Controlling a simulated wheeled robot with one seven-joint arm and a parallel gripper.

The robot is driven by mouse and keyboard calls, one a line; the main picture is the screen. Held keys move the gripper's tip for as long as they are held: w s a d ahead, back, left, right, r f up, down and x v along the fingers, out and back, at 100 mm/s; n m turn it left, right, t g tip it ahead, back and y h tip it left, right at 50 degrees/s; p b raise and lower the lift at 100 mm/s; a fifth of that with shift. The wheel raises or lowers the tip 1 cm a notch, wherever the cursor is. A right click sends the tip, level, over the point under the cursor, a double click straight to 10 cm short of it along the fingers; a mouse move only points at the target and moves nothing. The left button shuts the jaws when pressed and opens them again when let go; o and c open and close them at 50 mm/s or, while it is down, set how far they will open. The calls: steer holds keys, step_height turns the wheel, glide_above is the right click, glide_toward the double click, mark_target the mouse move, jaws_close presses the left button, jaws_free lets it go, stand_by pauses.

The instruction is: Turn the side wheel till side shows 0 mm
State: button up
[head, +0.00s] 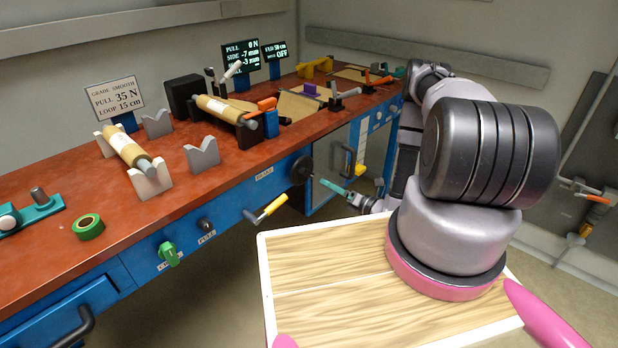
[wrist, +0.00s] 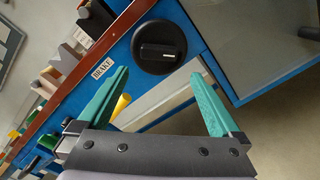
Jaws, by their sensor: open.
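The display (head: 240,58) at the back of the bench reads PULL 0 N and SIDE -7 mm, with a lower line ending in -3 mm. A round black wheel (head: 302,170) sits on the blue bench front beside a BRAKE label; it also shows in the wrist view (wrist: 158,47), with a raised bar across it. No label reading SIDE is legible on any wheel, so I cannot tell which is the side wheel. My gripper (head: 330,186) is open and empty, its teal fingers pointing toward the black wheel. In the wrist view, my gripper (wrist: 160,74) is apart from the wheel.
A yellow-handled crank (head: 268,209) juts from the bench front left of the wheel. Farther left are a black knob (head: 205,223) marked PULL and a green knob (head: 169,254). A grey panel (head: 332,158) stands right of the wheel. A wooden-topped surface (head: 325,290) fills the foreground.

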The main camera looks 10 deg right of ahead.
mark_target(309, 174)
steer(key=x, duration=1)
steer(key=shift+r, duration=0.1)
steer(key=c, duration=1.1)
steer(key=shift+m, duration=0.4)
steer(key=m, duration=0.2)
steer(key=shift+m, duration=0.4)
steer(key=m, duration=0.3)
steer(key=shift+m, duration=0.3)
steer(key=m, duration=0.6)
steer(key=shift+m, duration=0.3)
